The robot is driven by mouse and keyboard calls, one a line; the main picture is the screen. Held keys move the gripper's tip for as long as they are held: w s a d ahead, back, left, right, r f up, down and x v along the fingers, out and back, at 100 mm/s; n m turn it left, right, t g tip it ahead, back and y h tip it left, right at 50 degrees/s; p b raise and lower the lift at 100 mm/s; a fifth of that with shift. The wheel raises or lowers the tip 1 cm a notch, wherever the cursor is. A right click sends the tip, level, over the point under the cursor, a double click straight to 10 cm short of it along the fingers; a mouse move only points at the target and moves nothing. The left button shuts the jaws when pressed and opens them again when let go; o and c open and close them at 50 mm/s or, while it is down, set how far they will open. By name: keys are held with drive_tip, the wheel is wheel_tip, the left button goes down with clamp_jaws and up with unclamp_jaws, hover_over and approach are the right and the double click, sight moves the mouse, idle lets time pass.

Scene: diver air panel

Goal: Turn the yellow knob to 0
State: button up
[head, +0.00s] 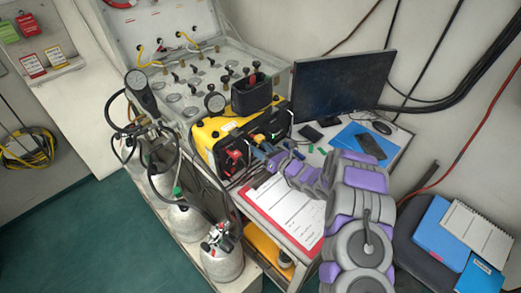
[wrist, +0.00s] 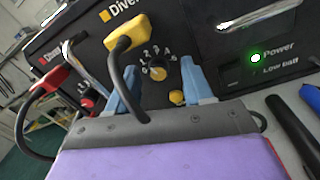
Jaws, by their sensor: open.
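The yellow knob (wrist: 158,72) is on the dark front of the yellow-and-black diver panel (head: 207,136), with white numbers around its upper side. Its pointer direction is too small to read. My gripper (wrist: 154,76) is open, with one light blue finger on each side of the knob in the wrist view. I cannot tell whether the fingers touch it. In the head view my gripper (head: 266,152) is in front of the panel, and the knob is too small to make out there.
A yellow plug (wrist: 126,34) with a black cable hangs close by the left finger. A red plug (wrist: 56,76) is farther left. A small yellow part (wrist: 178,97) is below the knob. A clipboard (head: 288,208) and monitor (head: 343,92) are on the desk.

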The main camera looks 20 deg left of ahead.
drive_tip(key=shift+a+f, duration=0.1)
drive_tip(key=shift+a, duration=0.15)
drive_tip(key=c, duration=0.5)
clamp_jaws()
